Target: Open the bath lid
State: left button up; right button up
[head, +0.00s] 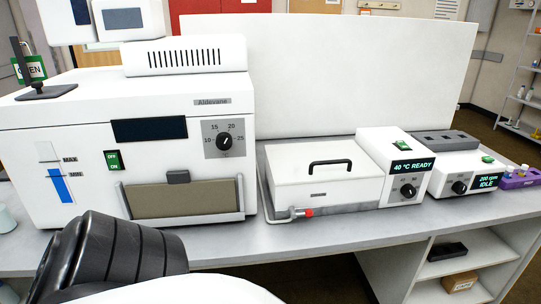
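The water bath is a low white box with a steel-grey base (350,207) in the middle of the bench in the head view. Its white lid (300,183) lies flat and shut on top. A black arched handle (331,164) stands on the lid. The bath's control unit (398,150) on its right shows "40 °C READY" above a dial. A pipe with a red tip (308,212) sits at the bath's front left corner. Neither gripper is in view. A black link of my own arm shows at the lower left.
A large white instrument (70,135) marked Aldevane stands left of the bath. A shaker unit (460,185) reading "200 rpm IDLE" and a purple rack (520,178) are to the right. A white panel (350,70) rises behind. The front bench strip (360,235) is clear.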

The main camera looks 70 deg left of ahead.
aim_at(347, 161)
jog(key=u, duration=0.4)
jog(key=i, duration=0.85)
jog(key=u, duration=2.4)
